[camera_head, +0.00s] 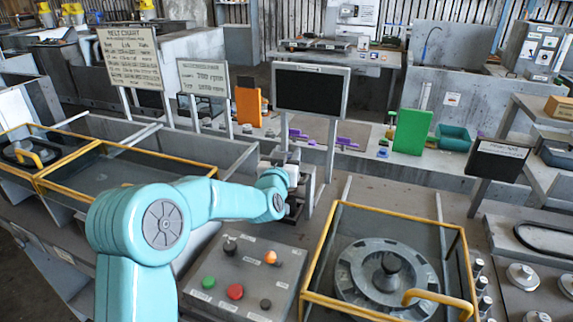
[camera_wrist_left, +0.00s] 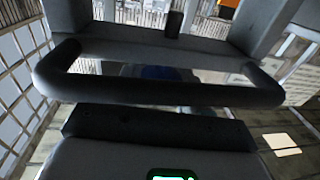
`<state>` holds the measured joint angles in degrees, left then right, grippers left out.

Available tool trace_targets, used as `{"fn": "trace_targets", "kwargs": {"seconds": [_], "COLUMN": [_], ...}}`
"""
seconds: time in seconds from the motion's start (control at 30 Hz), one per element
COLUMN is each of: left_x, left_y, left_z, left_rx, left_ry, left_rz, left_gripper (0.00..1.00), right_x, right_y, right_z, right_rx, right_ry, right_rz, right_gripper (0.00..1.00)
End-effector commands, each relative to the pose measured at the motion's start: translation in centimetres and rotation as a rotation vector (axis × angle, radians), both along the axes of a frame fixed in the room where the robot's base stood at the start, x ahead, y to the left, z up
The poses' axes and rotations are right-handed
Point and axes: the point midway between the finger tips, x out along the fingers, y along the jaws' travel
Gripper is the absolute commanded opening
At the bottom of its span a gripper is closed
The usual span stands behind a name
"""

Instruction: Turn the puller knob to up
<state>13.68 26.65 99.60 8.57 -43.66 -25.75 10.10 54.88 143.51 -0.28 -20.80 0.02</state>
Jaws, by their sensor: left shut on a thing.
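My left arm reaches in from the left in the head view, and its gripper (camera_head: 300,183) is at a grey upright fixture (camera_head: 312,192) behind the control panel. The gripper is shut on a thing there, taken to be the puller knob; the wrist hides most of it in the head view. In the left wrist view a dark bar with bent ends (camera_wrist_left: 160,94) spans the picture close to the lens, with a dark block (camera_wrist_left: 160,130) below it. Which way the knob points cannot be told. My right gripper is in neither view.
A control panel (camera_head: 243,274) with green, red, orange and dark knobs stands in front of the wrist. A yellow-framed guard (camera_head: 318,262) around a round metal part is at right. A black sign board (camera_head: 311,90) stands behind the gripper. Another yellow-framed bin (camera_head: 130,172) is left.

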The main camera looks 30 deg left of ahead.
Motion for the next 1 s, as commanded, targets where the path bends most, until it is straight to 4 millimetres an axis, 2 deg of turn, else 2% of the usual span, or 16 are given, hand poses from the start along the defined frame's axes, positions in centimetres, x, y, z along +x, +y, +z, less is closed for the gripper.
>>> {"fn": "trace_targets", "kwargs": {"seconds": [0.07, 0.5, 0.7, 1.0], "left_x": [0.2, 0.2, 0.1, 0.1], "left_y": [-0.4, -0.2, -0.1, 0.0], "left_z": [-0.1, 0.3, 0.2, 0.1], "left_rx": [-0.001, 0.001, 0.000, 0.000], "left_ry": [0.001, 0.004, 0.003, 0.002], "left_rz": [0.067, 0.452, 0.571, 0.660], "left_gripper": [0.15, 0.15, 0.15, 0.15], "right_x": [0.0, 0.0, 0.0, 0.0], "right_y": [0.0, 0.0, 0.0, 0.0], "right_z": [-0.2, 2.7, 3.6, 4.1], "right_rx": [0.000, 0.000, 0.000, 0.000], "right_ry": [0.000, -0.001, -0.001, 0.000], "right_rz": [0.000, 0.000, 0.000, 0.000], "right_gripper": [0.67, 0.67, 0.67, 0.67]}}
